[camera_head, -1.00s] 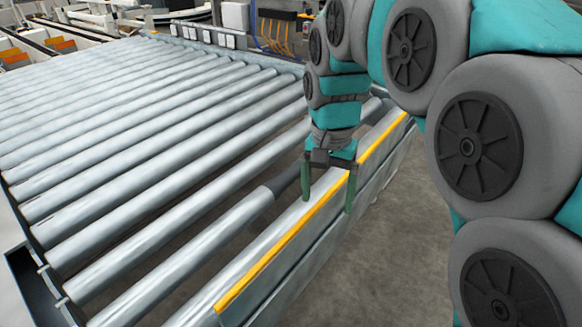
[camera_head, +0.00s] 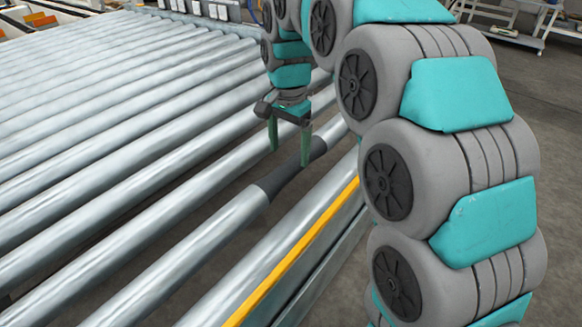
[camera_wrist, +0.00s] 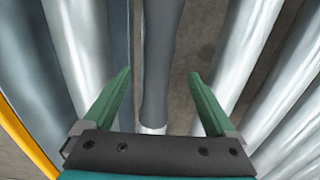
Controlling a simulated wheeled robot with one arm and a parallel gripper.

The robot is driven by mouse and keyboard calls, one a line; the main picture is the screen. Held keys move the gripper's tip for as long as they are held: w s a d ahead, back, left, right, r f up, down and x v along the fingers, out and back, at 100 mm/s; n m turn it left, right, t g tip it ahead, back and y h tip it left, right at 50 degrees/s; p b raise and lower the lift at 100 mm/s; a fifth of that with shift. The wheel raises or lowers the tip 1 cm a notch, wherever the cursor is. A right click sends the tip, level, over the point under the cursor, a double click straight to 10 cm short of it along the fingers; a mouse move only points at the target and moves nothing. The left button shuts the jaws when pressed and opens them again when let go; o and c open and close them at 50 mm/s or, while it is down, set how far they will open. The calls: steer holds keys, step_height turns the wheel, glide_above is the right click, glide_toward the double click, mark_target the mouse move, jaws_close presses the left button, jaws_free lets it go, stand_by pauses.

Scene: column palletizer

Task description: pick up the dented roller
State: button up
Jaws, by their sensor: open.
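The dented roller (camera_head: 284,179) lies in the conveyor bed, one roller in from the yellow-edged side rail. Its dark grey middle section is narrowed, with shiny metal on both sides. My gripper (camera_head: 289,157) is open and empty, pointing down above the dark section, its green fingers apart. In the wrist view, the dark section (camera_wrist: 158,55) runs up the picture between the two fingertips of my gripper (camera_wrist: 159,73). I cannot tell the exact height of the fingertips over it.
Parallel metal rollers (camera_head: 110,175) fill the bed to the left, with gaps showing floor. The side rail with a yellow strip (camera_head: 292,253) runs along the right of the bed. Open concrete floor (camera_head: 535,110) lies beyond my arm on the right.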

mark_target(291, 161)
steer(key=f, duration=0.5)
steer(key=shift+d, duration=0.2)
jaws_close()
stand_by(0.5)
